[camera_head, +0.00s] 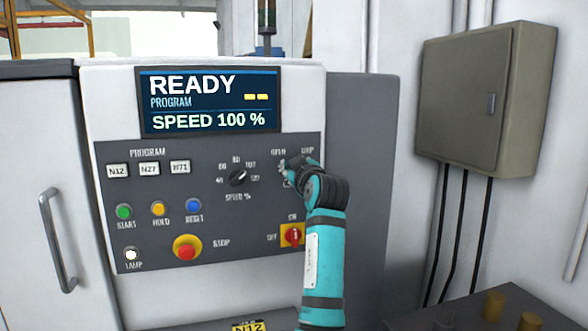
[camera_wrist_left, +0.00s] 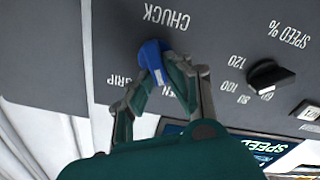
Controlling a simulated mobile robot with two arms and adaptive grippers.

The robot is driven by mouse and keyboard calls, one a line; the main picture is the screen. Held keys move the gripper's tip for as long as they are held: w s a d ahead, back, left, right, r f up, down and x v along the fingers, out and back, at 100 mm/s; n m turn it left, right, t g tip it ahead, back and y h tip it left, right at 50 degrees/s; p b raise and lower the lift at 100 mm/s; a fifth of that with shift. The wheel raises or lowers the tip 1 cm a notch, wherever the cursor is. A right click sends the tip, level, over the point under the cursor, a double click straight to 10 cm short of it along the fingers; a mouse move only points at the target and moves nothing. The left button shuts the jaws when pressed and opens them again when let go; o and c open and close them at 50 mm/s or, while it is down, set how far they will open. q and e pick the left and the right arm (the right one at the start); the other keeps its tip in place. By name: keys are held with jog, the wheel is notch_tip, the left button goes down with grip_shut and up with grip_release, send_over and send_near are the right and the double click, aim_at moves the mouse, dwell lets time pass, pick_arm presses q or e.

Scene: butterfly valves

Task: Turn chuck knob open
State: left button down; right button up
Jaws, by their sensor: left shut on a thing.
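The chuck knob (camera_wrist_left: 152,55) is a blue bar handle on the dark control panel, under the upside-down CHUCK label in the left wrist view. My left gripper (camera_wrist_left: 157,80) is shut on it, one finger on each side. In the head view my left gripper (camera_head: 292,168) covers the knob, just below the OPEN label (camera_head: 278,152) and the GRIP label (camera_head: 308,151). In the wrist view the GRIP label (camera_wrist_left: 120,80) shows and the other label is partly hidden by a finger. The knob sits tilted; I cannot tell exactly which label it points to.
The black speed knob (camera_head: 238,177) is left of my gripper. The red ON/OFF switch (camera_head: 292,235) is below, close to my left arm. The screen (camera_head: 210,100) reads READY. A grey wall box (camera_head: 485,100) hangs at the right.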

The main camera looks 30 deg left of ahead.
pick_arm(q)
jog(key=c, duration=1.3)
grip_release()
jog(key=v, duration=0.7)
jog(key=shift+s+d, duration=0.2)
jog(key=shift+s, duration=0.05)
